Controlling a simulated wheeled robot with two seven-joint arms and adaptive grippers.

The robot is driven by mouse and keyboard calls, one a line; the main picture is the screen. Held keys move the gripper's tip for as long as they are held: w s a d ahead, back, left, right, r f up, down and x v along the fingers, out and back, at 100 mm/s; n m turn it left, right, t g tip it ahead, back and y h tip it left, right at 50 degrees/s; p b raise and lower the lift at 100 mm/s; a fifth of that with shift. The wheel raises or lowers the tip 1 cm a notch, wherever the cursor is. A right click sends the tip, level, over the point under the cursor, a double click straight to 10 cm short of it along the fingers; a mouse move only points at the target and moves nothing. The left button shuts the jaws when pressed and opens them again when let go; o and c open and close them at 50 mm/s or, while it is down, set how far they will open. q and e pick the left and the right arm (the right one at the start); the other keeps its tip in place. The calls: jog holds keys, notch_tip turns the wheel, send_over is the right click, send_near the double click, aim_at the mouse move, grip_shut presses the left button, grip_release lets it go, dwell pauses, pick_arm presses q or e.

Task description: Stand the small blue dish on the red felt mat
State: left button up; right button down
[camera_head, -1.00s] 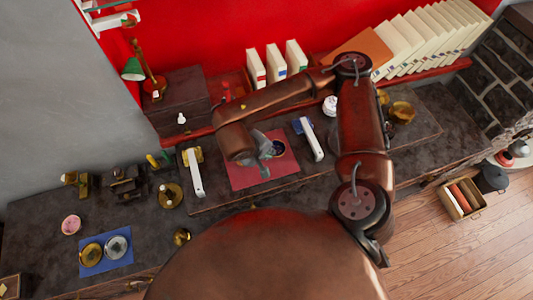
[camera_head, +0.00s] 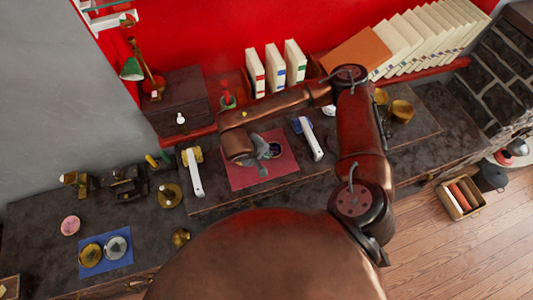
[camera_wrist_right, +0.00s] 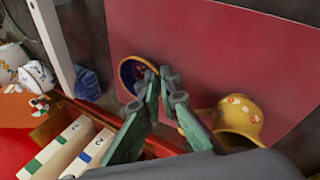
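The small blue dish (camera_head: 274,150) has a dark blue inside, and in the right wrist view (camera_wrist_right: 133,74) its brownish rim shows. It is over the red felt mat (camera_head: 240,178), near the mat's back edge; I cannot tell whether it touches the felt. The mat also fills much of the right wrist view (camera_wrist_right: 220,50). My right gripper (camera_head: 267,153) is at the dish's side. In the right wrist view its fingertips (camera_wrist_right: 160,75) are close together at the rim, and it looks shut on the dish. My left gripper is not in view.
A yellow patterned pot (camera_wrist_right: 240,115) stands close beside the right fingers, mostly hidden by my arm from the head. White-handled items flank the mat, left (camera_head: 194,175) and right (camera_head: 312,140). White books (camera_head: 275,67) stand behind. The mat's front part is clear.

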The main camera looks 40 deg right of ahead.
jog(key=c, duration=2.5)
grip_release()
jog(key=shift+f, duration=0.15)
jog(key=shift+o, duration=0.4)
jog(key=shift+r, duration=0.2)
jog(key=v, duration=1.2)
